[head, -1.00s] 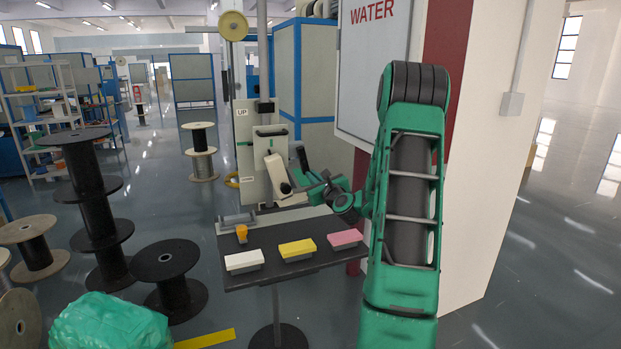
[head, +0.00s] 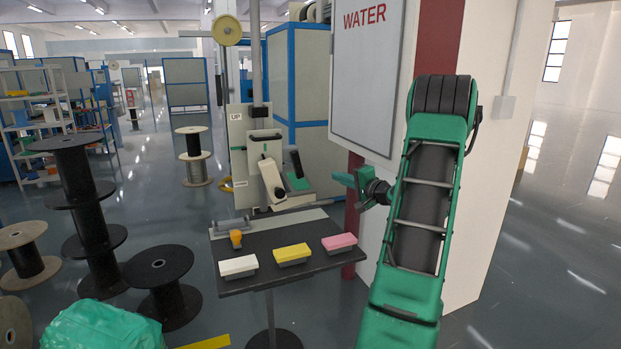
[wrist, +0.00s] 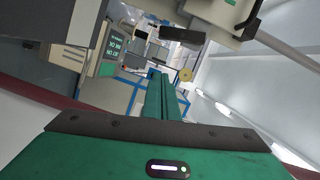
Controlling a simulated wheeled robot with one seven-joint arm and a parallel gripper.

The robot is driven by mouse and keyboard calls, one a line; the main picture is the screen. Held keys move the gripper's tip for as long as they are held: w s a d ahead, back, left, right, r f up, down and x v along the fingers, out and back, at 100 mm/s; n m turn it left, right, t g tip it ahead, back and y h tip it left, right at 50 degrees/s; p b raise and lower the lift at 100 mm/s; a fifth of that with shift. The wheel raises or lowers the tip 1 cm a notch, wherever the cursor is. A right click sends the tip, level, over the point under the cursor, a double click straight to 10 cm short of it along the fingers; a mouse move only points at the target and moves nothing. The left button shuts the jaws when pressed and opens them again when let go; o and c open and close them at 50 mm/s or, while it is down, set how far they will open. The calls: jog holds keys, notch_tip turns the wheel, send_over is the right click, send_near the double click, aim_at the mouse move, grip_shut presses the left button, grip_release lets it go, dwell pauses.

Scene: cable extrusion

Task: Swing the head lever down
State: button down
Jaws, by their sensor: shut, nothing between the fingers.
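The extruder head unit (head: 262,143) stands on a post behind the dark table, beside a plate marked UP. A cream lever-like arm (head: 271,177) on it slants down to the right, with a dark knob at its lower end. A dark handle (head: 294,160) stands just right of it above a green patch; I cannot tell which part is the head lever. My gripper (head: 343,179) is shut and empty, to the right of these parts and apart from them. In the wrist view, its green fingers (wrist: 162,97) are together, with a pale machine part (wrist: 215,12) above.
The table (head: 255,281) holds white (head: 238,266), yellow (head: 292,254) and pink (head: 339,242) blocks and an orange piece (head: 236,238). The WATER cabinet (head: 375,70) and wall stand close behind my arm. Dark spools (head: 160,270) stand at left.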

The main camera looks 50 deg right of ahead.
aim_at(303, 177)
jog(key=w+a+f, duration=0.1)
jog(key=w+a, duration=0.1)
jog(key=w, duration=0.9)
jog(key=shift+f, duration=0.25)
jog(key=shift+w, duration=0.1)
jog(key=shift+w+a+f+m, duration=0.2)
jog(key=shift+a+f+m, duration=0.3)
jog(key=shift+m, duration=0.2)
jog(key=shift+w+a+f+m+t, duration=0.1)
jog(key=shift+w+a+m+t, duration=0.2)
jog(key=shift+m, duration=0.4)
jog(key=shift+s+a, duration=0.1)
